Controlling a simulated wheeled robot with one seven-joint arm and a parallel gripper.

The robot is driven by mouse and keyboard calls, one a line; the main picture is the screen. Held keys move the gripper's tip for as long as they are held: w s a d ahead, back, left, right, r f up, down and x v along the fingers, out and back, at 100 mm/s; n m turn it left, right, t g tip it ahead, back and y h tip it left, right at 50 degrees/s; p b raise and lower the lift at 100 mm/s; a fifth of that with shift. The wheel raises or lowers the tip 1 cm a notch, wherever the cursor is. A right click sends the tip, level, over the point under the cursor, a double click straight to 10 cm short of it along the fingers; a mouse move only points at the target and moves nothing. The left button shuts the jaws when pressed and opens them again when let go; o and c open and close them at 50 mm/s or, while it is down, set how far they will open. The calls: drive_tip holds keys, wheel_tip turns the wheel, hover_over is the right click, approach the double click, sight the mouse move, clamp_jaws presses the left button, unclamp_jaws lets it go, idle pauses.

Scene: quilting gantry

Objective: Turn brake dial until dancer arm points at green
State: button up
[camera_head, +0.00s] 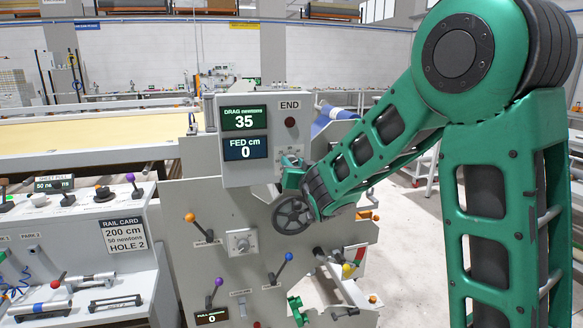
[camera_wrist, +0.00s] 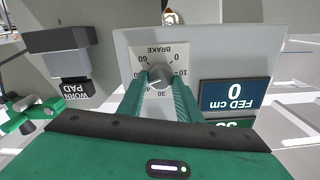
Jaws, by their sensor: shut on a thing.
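In the wrist view, the brake dial (camera_wrist: 160,77), a grey round knob on a white numbered plate, sits between the two green fingers of my gripper (camera_wrist: 160,88), which is shut on it. The picture there is upside down. A pale mark on the knob points to the lower left; the exact reading is unclear. In the head view my gripper (camera_head: 291,174) is at the lower right of the grey display box, hiding the dial. A red, white and green gauge (camera_head: 357,256) shows at the lower right of the machine panel. The dancer arm's pointing is too small to tell.
The drag screen (camera_head: 244,119) reads 35 newtons and the fed screen (camera_head: 245,148) reads 0 cm. A rail card (camera_head: 123,236) reads 200 cm, 50 newtons, hole 2. Several ball-ended levers stick out below. A worn pad box (camera_wrist: 73,65) stands beside the wrist.

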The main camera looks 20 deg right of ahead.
drive_tip(key=shift+d, duration=0.1)
idle(0.4)
drive_tip(key=o, duration=1)
drive_tip(key=shift+o, duration=0.2)
drive_tip(key=s, duration=1)
drive_tip(key=shift+s, duration=0.35)
